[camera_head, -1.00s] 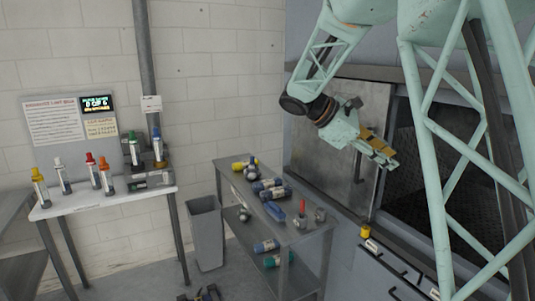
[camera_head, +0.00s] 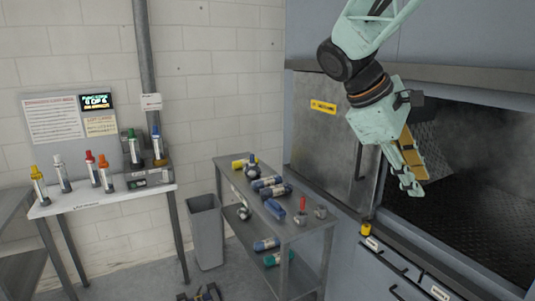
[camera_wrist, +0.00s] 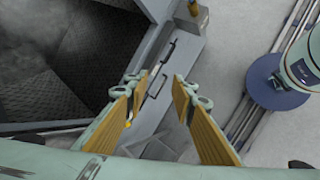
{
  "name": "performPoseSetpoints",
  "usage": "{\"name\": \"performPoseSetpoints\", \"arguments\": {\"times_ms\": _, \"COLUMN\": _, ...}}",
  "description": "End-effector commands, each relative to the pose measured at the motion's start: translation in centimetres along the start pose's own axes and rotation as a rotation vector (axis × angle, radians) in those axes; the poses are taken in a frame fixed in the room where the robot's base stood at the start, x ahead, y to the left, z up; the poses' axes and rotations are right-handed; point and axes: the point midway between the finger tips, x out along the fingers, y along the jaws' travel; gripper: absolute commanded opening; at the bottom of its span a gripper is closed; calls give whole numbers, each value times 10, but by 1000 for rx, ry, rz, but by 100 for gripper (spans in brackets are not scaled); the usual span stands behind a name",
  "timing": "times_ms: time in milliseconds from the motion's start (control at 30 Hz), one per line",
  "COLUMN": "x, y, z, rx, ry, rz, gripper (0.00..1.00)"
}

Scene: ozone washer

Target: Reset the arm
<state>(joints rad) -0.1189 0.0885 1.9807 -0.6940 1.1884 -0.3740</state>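My gripper (camera_head: 411,178) hangs in front of the washer's dark opening in the head view, pointing down and a little right. In the wrist view, my gripper (camera_wrist: 163,88) has its two tan-padded fingers spread with a clear gap between them. Nothing is held between the fingers. My arm comes down from the top of the head view and is bent at the wrist.
The washer opening (camera_head: 470,190) is hazy inside, beside a metal door panel (camera_head: 325,135). A cart (camera_head: 292,232) holds bottles and tools. A white table (camera_head: 100,201) with several capped bottles stands left. A grey bin (camera_head: 205,232) stands between them.

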Motion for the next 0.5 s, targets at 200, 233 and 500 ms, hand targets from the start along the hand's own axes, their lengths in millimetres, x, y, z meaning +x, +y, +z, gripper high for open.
{"name": "performPoseSetpoints", "arguments": {"times_ms": 200, "x": -5, "y": -35, "z": 22, "rx": 89, "ry": 59, "rz": -46, "gripper": 24}}
{"name": "performPoseSetpoints", "arguments": {"times_ms": 233, "x": -6, "y": -40, "z": 25, "rx": 101, "ry": 68, "rz": -53, "gripper": 24}}
{"name": "performPoseSetpoints", "arguments": {"times_ms": 500, "x": -12, "y": -83, "z": 48, "rx": 214, "ry": 138, "rz": -114, "gripper": 24}}
